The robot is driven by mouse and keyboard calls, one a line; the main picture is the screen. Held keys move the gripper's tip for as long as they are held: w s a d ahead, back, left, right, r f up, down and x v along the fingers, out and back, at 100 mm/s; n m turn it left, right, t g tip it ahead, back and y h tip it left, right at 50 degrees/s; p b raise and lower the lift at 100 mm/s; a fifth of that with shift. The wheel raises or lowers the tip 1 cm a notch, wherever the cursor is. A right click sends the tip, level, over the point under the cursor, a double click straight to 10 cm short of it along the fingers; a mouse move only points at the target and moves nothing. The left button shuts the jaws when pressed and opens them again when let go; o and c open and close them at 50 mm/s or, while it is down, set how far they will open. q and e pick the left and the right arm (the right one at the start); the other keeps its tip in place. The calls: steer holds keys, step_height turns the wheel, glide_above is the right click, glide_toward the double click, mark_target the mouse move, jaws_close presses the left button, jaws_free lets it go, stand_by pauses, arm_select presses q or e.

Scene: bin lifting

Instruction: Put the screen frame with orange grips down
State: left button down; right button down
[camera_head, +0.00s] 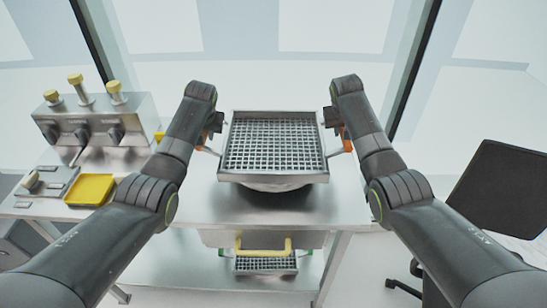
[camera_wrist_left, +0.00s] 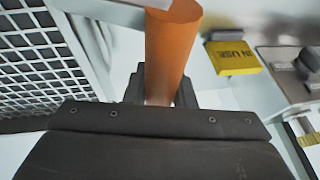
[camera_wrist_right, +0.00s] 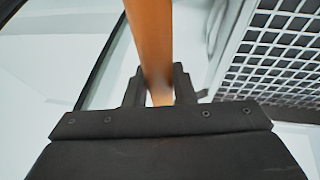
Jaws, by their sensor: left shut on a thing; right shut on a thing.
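The screen frame (camera_head: 273,176) is a square metal frame with a grid mesh, in the middle of the head view, above a steel table (camera_head: 340,212). Its orange grips stick out on both sides. My left gripper (camera_head: 207,136) is shut on the left grip, an orange cylinder (camera_wrist_left: 170,45) in the left wrist view. My right gripper (camera_head: 339,134) is shut on the right grip, an orange bar (camera_wrist_right: 151,45) in the right wrist view. A round metal bowl shape (camera_head: 273,187) shows just under the frame; whether the two touch I cannot tell.
A yellow tray (camera_head: 90,190) and a metal unit with yellow-topped knobs (camera_head: 95,118) stand on the left. A second mesh with a yellow handle (camera_head: 264,251) is on a lower level. A dark chair (camera_head: 500,190) is at the right. The table around the bowl is clear.

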arm_select(q)
steer(key=shift+w, duration=0.15)
arm_select(e)
steer(key=shift+w, duration=0.15)
